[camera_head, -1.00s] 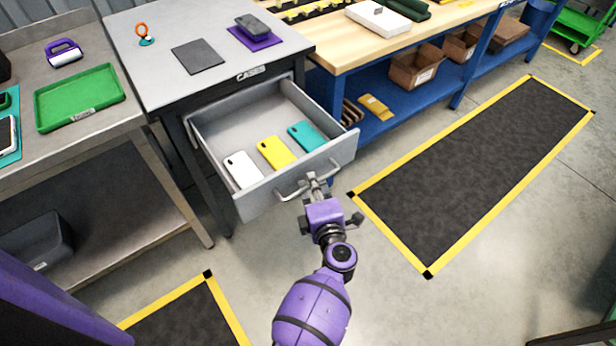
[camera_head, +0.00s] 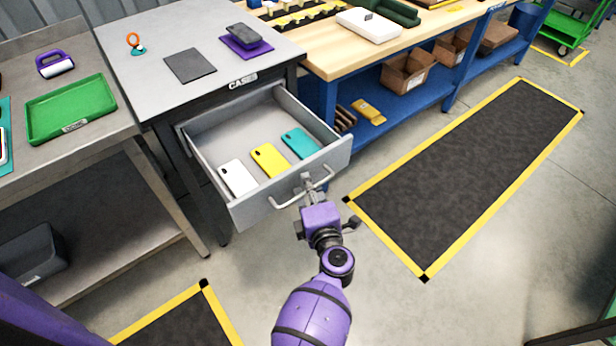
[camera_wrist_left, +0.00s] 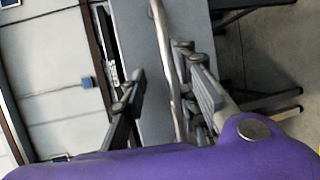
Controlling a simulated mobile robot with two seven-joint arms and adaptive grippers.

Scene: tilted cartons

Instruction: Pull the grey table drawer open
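The grey table (camera_head: 205,30) has its drawer (camera_head: 215,140) pulled well out. A white, a yellow and a teal phone lie inside the drawer. Its curved metal handle (camera_head: 284,202) runs across the front panel. My left gripper (camera_head: 307,181) is at the middle of the handle. In the left wrist view, the two fingers (camera_wrist_left: 165,100) are spread apart, and the handle bar (camera_wrist_left: 164,40) passes between them, nearer the right finger. I cannot tell whether that finger touches it. My right gripper is not in view.
A steel bench with a green tray (camera_head: 70,108) stands at the left. A wood-topped blue workbench (camera_head: 340,60) stands close on the right of the drawer. The floor in front of the drawer is clear, with a yellow-edged dark mat (camera_head: 465,175) at the right.

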